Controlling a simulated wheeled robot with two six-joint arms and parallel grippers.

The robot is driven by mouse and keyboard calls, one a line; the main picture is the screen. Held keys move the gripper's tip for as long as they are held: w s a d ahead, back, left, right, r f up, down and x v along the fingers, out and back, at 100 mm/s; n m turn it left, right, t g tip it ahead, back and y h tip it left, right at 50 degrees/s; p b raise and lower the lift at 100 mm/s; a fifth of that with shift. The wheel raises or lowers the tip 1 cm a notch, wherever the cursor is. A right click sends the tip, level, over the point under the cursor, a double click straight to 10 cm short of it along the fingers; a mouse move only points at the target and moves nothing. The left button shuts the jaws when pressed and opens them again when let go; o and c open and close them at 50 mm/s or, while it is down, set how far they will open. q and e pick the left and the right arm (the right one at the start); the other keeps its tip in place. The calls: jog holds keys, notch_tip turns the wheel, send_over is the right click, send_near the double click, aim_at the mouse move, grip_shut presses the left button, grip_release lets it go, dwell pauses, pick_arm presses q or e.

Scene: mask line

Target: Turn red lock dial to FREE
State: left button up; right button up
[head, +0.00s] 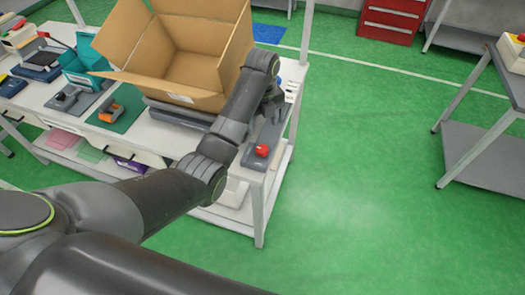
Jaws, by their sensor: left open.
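A small red knob (262,150), which looks like the red lock dial, sits on a narrow grey panel (252,161) at the near right corner of the white workbench. Its marks are too small to read, so I cannot tell which way it points. My left arm reaches over the bench from the lower left. My left gripper (273,101) is open, beyond the red knob and higher in the picture, near the bench's right edge. It is apart from the knob in the picture. The arm hides part of the gripper and the panel. My right gripper is not in view.
A large open cardboard box (183,52) stands on the bench left of my arm. A green mat (124,112) with an orange-handled tool and other stations lie further left. Right of the bench is open green floor (345,170). A grey table (494,150) stands far right.

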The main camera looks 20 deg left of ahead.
aim_at(262, 149)
pick_arm(q)
notch_tip(262, 149, down, 4)
jog(key=shift+p, duration=0.55)
notch_tip(262, 149, down, 6)
jog(key=shift+r, duration=0.1)
jog(key=shift+f, duration=0.8)
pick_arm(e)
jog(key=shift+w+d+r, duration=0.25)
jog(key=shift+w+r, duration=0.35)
pick_arm(q)
jog(key=c, duration=1)
